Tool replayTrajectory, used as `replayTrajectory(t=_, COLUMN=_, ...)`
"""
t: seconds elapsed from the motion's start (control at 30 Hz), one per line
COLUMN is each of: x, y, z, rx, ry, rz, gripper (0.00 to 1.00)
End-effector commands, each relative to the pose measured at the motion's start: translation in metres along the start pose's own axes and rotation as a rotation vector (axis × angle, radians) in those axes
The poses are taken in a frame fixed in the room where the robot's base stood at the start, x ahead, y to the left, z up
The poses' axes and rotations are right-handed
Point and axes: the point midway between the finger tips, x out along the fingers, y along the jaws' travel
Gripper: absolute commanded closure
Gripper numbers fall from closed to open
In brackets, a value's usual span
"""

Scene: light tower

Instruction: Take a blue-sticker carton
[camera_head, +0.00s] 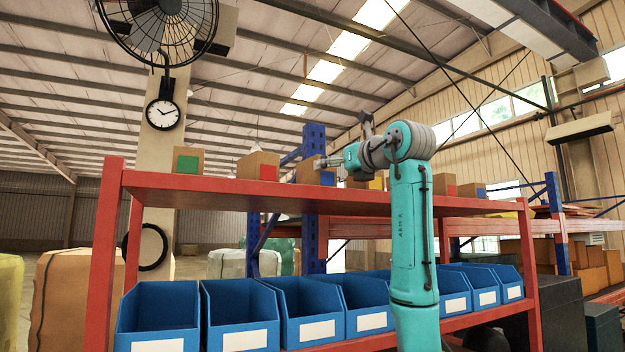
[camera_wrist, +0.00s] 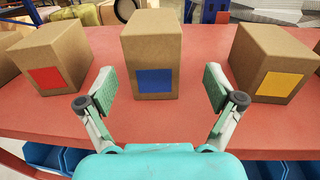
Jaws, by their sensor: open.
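A brown carton with a blue sticker (camera_wrist: 154,82) stands upright on the red shelf, in the middle of the wrist view. In the head view this carton (camera_head: 308,171) is at the tip of my arm. My gripper (camera_wrist: 159,82) is open, with one finger to the left and one to the right of the carton's front. Gaps show on both sides, and no finger touches it. Another carton with a blue sticker (camera_head: 472,190) stands farther right, behind my arm.
A red-sticker carton (camera_wrist: 47,62) stands left of the blue one and a yellow-sticker carton (camera_wrist: 275,65) stands right. A green-sticker carton (camera_head: 188,162) is at the shelf's left end. Blue bins (camera_head: 160,312) line the level below the red shelf (camera_head: 215,185).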

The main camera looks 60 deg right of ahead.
Motion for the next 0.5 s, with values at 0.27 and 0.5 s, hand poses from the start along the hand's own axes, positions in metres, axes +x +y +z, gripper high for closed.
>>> replayTrajectory(t=0.27, x=0.030, y=0.001, z=0.000, rx=0.001, ry=0.001, rz=0.001, gripper=0.08)
replayTrajectory(t=0.5, x=0.053, y=0.007, z=0.000, rx=0.001, ry=0.002, rz=0.003, gripper=0.08)
